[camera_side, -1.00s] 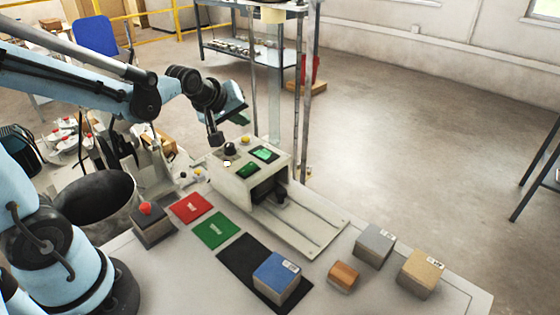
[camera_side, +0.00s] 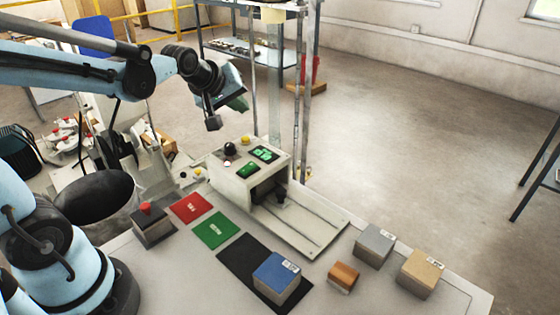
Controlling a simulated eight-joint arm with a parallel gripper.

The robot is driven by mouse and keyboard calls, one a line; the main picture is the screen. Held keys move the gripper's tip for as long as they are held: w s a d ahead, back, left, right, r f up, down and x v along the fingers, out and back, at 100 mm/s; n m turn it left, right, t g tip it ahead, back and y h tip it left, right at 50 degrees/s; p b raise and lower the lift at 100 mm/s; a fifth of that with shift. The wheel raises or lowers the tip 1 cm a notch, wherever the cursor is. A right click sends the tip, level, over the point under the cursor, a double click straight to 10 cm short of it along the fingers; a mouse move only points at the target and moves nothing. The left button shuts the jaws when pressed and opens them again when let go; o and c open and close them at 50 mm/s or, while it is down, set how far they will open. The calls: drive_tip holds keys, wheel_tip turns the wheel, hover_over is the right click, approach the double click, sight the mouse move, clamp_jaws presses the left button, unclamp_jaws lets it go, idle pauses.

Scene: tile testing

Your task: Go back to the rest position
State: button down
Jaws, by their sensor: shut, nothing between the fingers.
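My gripper (camera_side: 213,123) is shut and empty. It hangs in the air above and a little left of the white testing machine (camera_side: 238,172), apart from it. The machine has a black knob, a yellow button and two green displays on top. A blue block (camera_side: 274,276) sits on the black mat (camera_side: 238,257) at the front of the table. A grey block (camera_side: 374,246), a small orange-brown block (camera_side: 344,275) and a tan block (camera_side: 420,273) stand to its right.
A red pad (camera_side: 191,207) and a green pad (camera_side: 214,230) lie flat on the table (camera_side: 185,285). A box with a red button (camera_side: 151,225) stands at the left beside a dark bin (camera_side: 95,200). The machine's rail plate (camera_side: 318,232) reaches toward the blocks. The air above the blocks is free.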

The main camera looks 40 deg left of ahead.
drive_tip(key=shift+s, duration=0.1)
drive_tip(key=s+d+m, duration=0.1)
drive_tip(key=s, duration=0.1)
drive_tip(key=s+d+m, duration=0.2)
drive_tip(key=s+d+m+h, duration=0.1)
drive_tip(key=s+m, duration=0.1)
drive_tip(key=shift+s+d+f+g, duration=0.2)
drive_tip(key=shift+d+f+g, duration=0.1)
drive_tip(key=shift+f+g, duration=0.1)
drive_tip(key=s+d+f+m+g+h, duration=0.1)
drive_tip(key=s+d+f+m, duration=0.2)
drive_tip(key=s+m, duration=0.3)
drive_tip(key=shift+s+d, duration=0.3)
drive_tip(key=shift+s, duration=0.25)
drive_tip(key=shift+r, duration=0.1)
idle(1.1)
